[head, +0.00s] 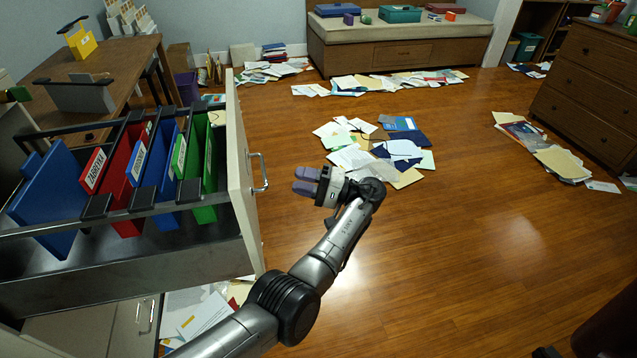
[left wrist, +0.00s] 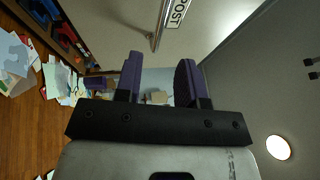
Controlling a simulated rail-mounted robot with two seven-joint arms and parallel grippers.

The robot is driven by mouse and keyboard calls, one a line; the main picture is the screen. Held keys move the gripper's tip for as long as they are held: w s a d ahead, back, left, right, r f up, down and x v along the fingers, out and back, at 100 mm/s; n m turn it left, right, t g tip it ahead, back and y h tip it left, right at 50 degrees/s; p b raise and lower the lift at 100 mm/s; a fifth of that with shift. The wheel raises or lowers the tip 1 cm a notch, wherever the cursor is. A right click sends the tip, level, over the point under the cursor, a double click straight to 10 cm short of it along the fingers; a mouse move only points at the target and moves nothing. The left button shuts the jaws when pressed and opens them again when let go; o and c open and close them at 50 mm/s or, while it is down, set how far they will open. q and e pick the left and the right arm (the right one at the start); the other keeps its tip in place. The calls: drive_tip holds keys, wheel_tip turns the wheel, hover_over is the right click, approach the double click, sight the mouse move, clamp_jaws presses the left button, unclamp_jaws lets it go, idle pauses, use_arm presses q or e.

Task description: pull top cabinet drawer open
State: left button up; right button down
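The top cabinet drawer (head: 130,270) is pulled far out at the left in the head view. Its beige front (head: 240,180) carries a metal handle (head: 261,172). Blue, red and green folders hang inside it. My left gripper (head: 298,181) is just right of the handle, apart from it, with its purple fingers pointing toward it. In the left wrist view its two fingers (left wrist: 158,75) are apart with nothing between them. The handle (left wrist: 155,42) and a label reading "POST" (left wrist: 178,14) show beyond the fingers. My right gripper is not in view.
A lower drawer front (head: 110,325) shows under the open drawer. A wooden desk (head: 125,62) stands behind it. Papers (head: 375,150) are scattered on the floor. A wooden bench (head: 400,52) is at the back and a dresser (head: 590,85) at the right. The floor at centre right is clear.

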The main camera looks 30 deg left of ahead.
use_arm(q)
drive_tip(key=shift+b+v, duration=1.45)
drive_tip(key=shift+v, duration=0.55)
